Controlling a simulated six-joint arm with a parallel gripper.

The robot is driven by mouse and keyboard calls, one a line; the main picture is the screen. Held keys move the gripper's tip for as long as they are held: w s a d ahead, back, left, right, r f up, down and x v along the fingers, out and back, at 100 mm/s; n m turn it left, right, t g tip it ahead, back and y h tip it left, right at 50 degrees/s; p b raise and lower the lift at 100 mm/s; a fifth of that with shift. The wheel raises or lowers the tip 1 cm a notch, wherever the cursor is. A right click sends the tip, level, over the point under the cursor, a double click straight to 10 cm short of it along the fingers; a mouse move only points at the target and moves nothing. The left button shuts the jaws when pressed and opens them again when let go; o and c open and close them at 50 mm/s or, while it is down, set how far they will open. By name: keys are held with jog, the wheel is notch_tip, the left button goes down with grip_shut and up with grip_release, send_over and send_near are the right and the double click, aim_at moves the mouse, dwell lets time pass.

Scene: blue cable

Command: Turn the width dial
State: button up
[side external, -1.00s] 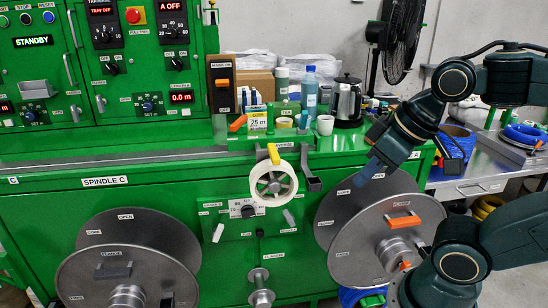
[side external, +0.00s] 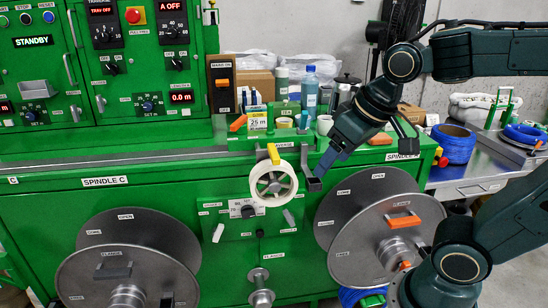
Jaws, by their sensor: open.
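A small dark dial (side external: 248,211) with a light scale plate is on the green cabinet's front panel, just below and left of a cream handwheel (side external: 273,184). Its label is too small to read, so I cannot confirm that it is the width dial. My gripper (side external: 318,172) points down and left, in front of the cabinet, right of the handwheel and above right of the dial. It looks empty and apart from the dial. The gap between its fingers is hard to make out at this angle.
A yellow-topped bracket (side external: 274,154) stands over the handwheel. Light levers (side external: 218,233) flank the dial. A metal reel (side external: 388,243) with an orange handle is at right, another reel (side external: 128,268) at left. Bottles (side external: 310,90) and a kettle (side external: 344,92) stand on the ledge behind.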

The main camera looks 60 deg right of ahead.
aim_at(248, 211)
jog(key=w+f+m+g+h, duration=0.15)
jog(key=w+f, duration=0.25)
jog(key=w, duration=0.4)
jog(key=w+f+m, duration=0.2)
jog(key=w+f, duration=0.2)
jog(key=w, duration=0.5)
jog(key=w+f+m+h, duration=0.1)
jog(key=w+f, duration=0.3)
jog(key=w, duration=0.4)
jog(key=w+d+f+m+g+h, duration=0.1)
jog(key=w+f, duration=0.2)
jog(key=f, duration=0.9)
jog(key=w+d+f+m+g, duration=0.1)
jog(key=w+f+m, duration=0.1)
jog(key=f, duration=1.1)
jog(key=shift+w+d+h, duration=0.35)
jog(key=shift+w, duration=0.25)
jog(key=w+d, duration=0.1)
jog(key=d, duration=0.2)
jog(key=w+d, duration=0.2)
jog(key=d, duration=0.2)
jog(key=w+d, duration=0.1)
jog(key=d, duration=0.3)
jog(key=shift+w, duration=0.25)
jog(key=shift+w+d+f, duration=0.1)
jog(key=shift+d+f, duration=0.15)
jog(key=shift+f, duration=0.35)
